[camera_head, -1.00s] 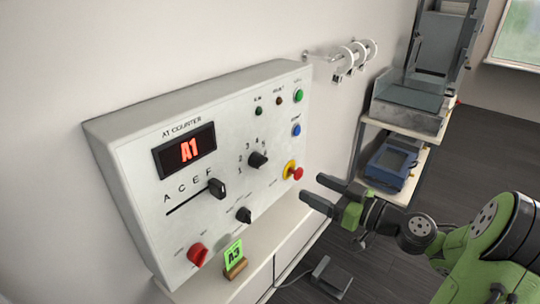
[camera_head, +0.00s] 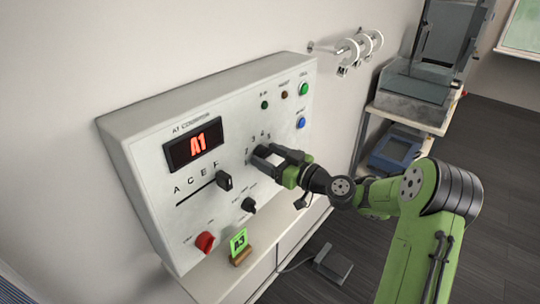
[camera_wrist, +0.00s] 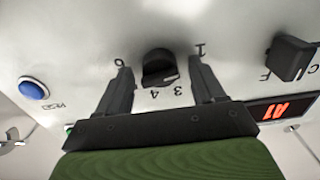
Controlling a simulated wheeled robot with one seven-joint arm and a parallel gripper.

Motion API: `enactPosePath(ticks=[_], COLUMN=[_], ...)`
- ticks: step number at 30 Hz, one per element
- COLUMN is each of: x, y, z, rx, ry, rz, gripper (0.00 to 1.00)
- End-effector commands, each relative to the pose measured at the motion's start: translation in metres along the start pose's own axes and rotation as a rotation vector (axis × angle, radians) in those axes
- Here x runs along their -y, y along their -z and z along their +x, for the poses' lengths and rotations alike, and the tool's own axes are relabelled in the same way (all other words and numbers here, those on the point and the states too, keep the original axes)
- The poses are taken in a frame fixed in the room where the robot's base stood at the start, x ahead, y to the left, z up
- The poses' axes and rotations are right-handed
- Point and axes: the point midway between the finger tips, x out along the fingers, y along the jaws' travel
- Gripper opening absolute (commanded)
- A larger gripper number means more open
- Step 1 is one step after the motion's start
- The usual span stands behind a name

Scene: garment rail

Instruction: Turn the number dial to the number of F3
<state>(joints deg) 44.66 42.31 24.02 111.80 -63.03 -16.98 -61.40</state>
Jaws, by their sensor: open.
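The number dial is a black knob (camera_wrist: 158,68) on the white panel (camera_head: 150,215). In the wrist view it sits between the two fingers of my open gripper (camera_wrist: 157,68), with a gap visible on each side. A pale mark shows on its edge facing the 3 and 4; which number it points at is hard to tell. In the head view my gripper (camera_head: 264,156) reaches the panel and mostly hides the dial. The letter slider (camera_head: 224,180) stands at the right end of its slot, by F. The red display (camera_head: 194,142) reads A1.
A red knob (camera_head: 205,241) and a small black knob (camera_head: 248,205) are lower on the panel. A blue button (camera_head: 301,123) and green button (camera_head: 304,89) are at upper right.

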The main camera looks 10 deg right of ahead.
Motion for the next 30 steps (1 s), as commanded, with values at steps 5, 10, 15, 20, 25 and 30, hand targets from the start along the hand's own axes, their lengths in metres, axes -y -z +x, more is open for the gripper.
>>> enactPosePath(ticks=[5,10,15,20,25,30], x=[0.0000,-0.0001,-0.0001,-0.0001,-0.0001,-0.0001], y=[-0.0005,-0.0005,-0.0005,-0.0006,-0.0008,-0.0010], z=[-0.0005,-0.0006,-0.0007,-0.0008,-0.0008,-0.0009], rx=[0.000,0.001,0.001,0.001,0.001,0.001], ry=[0.000,0.000,0.000,0.000,0.000,-0.001], rz=[0.000,0.000,0.001,0.019,0.083,0.202], gripper=[0.54,0.28,0.14,0.14,0.14,0.14])
